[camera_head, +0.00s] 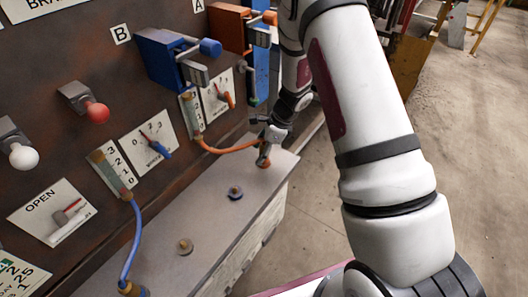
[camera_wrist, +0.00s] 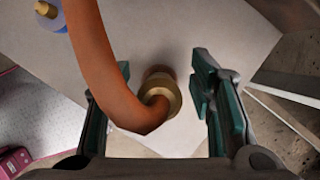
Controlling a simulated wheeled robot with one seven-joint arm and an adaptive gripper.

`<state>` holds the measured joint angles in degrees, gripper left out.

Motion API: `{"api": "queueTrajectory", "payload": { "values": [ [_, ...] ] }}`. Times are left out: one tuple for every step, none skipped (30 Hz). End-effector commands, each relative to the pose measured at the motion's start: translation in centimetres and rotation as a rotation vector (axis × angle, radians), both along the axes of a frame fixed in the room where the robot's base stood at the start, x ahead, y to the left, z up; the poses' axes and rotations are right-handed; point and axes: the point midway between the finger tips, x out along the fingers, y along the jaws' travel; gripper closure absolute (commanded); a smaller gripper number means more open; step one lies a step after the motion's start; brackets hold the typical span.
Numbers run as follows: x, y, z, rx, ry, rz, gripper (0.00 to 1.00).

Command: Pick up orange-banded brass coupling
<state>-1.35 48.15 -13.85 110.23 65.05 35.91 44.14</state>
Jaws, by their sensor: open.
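The orange-banded brass coupling (camera_wrist: 170,88) is at the end of a thick orange hose (camera_wrist: 92,60) in the wrist view. It sits over the pale top of the bench (camera_wrist: 215,25). My gripper (camera_wrist: 163,85) is open, with one dark green-padded finger on each side of the coupling and visible gaps to it. The hose crosses in front of the left finger and hides part of it. In the head view my gripper (camera_head: 264,152) is at the bench's far end, where the coupling (camera_head: 264,163) shows only in small part beneath it.
A blue-ringed brass port (camera_head: 235,193) and a plain brass port (camera_head: 184,246) stand on the bench. A blue hose (camera_head: 136,238) hangs at the left. The brown panel (camera_head: 85,60) with a blue valve block (camera_head: 165,58), gauges and levers rises behind. Floor is open at right.

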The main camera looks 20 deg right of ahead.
Motion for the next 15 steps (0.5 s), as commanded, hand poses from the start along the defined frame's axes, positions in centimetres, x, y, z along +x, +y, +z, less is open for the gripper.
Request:
{"api": "queueTrajectory", "payload": {
  "values": [
    [0.03, 0.18, -0.51, 0.000, 0.002, -0.001, 0.51],
    [0.07, 0.25, -0.68, 0.000, 0.002, -0.001, 0.51],
    [0.10, 0.33, -0.83, 0.000, 0.000, -0.001, 0.51],
    [0.11, 0.36, -0.89, 0.000, 0.000, -0.001, 0.51],
    [0.13, 0.38, -0.93, 0.000, 0.000, -0.001, 0.51],
    [0.13, 0.39, -0.94, 0.000, 0.000, 0.000, 0.51],
    [0.13, 0.39, -0.94, 0.000, 0.000, 0.000, 0.51],
    [0.13, 0.38, -0.93, 0.000, 0.000, 0.000, 0.51],
    [0.13, 0.38, -0.92, 0.000, 0.000, 0.000, 0.51],
    [0.12, 0.38, -0.92, 0.000, 0.000, 0.000, 0.51],
    [0.12, 0.38, -0.92, 0.000, 0.000, 0.000, 0.55],
    [0.12, 0.38, -0.91, 0.000, 0.000, 0.000, 0.64],
    [0.12, 0.38, -0.92, 0.000, 0.000, -0.001, 0.71],
    [0.12, 0.38, -0.91, 0.000, 0.000, -0.001, 0.78],
    [0.11, 0.38, -0.91, 0.000, 0.000, -0.001, 0.87]
  ]
}}
